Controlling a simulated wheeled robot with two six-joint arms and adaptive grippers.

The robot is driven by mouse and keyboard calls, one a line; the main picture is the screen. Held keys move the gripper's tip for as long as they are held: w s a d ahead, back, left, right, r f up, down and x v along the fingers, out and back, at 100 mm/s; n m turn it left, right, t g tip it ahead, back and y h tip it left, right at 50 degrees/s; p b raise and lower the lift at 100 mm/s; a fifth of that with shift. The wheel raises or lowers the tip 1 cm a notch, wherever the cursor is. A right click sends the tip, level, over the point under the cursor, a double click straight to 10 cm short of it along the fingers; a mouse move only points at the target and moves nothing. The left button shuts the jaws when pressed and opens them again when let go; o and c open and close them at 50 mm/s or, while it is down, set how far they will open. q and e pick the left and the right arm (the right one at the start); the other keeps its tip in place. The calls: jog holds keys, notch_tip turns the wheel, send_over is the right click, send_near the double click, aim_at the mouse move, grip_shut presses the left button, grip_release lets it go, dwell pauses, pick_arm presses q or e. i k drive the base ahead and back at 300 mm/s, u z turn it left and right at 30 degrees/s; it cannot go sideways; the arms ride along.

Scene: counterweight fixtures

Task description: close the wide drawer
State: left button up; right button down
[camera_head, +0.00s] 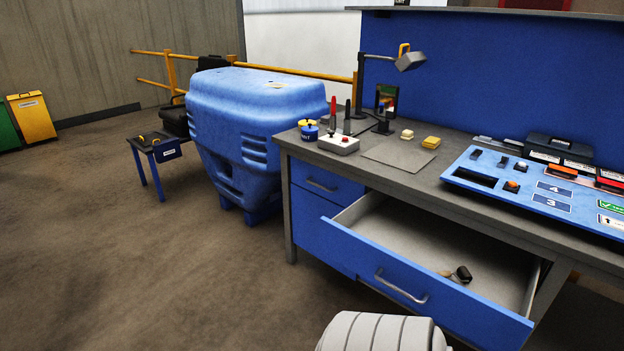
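The wide drawer (432,287) is a blue-fronted drawer with a grey inside, under the right part of the desk. It is pulled well out toward the lower middle of the view. Its metal bar handle (400,288) is on the front face. A small dark object with a tan end (462,274) lies inside the drawer, near its front right. Neither of my grippers shows in the head view.
The desk (440,181) carries a blue panel (535,195), a white control box (339,144) and a lamp (409,60). A small blue drawer (325,182) beside the wide one is shut. A big blue bin (252,120) stands left. Floor in front is clear.

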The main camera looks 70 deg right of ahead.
aim_at(399, 247)
jog(key=z, duration=0.45)
jog(key=i, duration=1)
jog(key=z, duration=0.8)
